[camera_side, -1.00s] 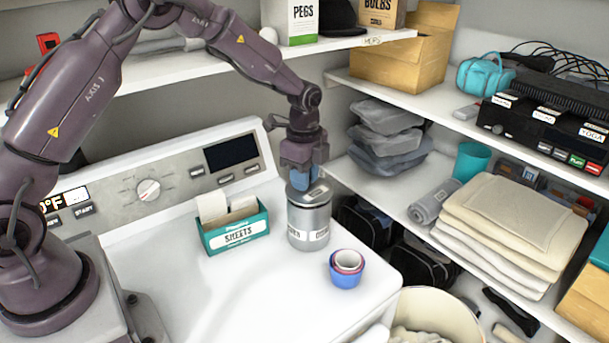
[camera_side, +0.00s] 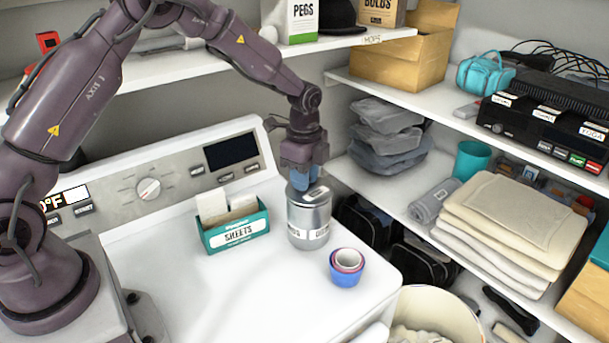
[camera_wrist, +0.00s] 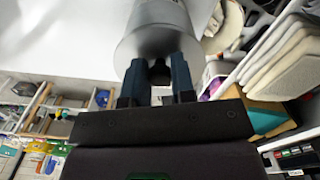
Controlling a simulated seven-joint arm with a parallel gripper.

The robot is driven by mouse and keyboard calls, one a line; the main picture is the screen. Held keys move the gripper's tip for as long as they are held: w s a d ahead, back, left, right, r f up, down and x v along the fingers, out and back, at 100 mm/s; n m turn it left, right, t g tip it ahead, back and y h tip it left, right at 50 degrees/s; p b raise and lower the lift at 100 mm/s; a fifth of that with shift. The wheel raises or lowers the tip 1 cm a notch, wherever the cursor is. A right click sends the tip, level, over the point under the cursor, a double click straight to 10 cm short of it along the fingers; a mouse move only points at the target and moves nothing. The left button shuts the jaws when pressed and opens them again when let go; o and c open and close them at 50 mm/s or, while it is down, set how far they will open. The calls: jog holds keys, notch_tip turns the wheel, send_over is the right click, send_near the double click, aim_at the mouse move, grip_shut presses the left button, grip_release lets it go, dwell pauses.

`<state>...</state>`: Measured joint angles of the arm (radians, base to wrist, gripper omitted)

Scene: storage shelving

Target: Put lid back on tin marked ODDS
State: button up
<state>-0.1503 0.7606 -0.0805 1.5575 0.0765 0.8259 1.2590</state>
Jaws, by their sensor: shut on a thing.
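The grey metal tin (camera_side: 309,222) stands upright on the white appliance top, with white labels on its side; their lettering is too small to read surely. A grey lid (camera_side: 318,192) is at the tin's mouth, and I cannot tell whether it is fully seated. My gripper (camera_side: 301,181) points down from directly above, its blue fingers at the lid. In the wrist view my gripper (camera_wrist: 158,78) is shut on a small dark knob (camera_wrist: 159,72) between the fingers, against the round grey lid (camera_wrist: 150,42). The fingers partly hide the lid in the side view.
A teal box of sheets (camera_side: 233,228) stands left of the tin. The appliance's control panel (camera_side: 180,175) rises behind. Shelves with folded cloth (camera_side: 510,225) are at right. The appliance top's front left is clear.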

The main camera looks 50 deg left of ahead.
jog(key=o, duration=1.5)
jog(key=shift+c, duration=0.2)
jog(key=shift+r, duration=2.3)
jog(key=shift+c, duration=0.2)
grip_shut()
jog(key=shift+f, duration=0.25)
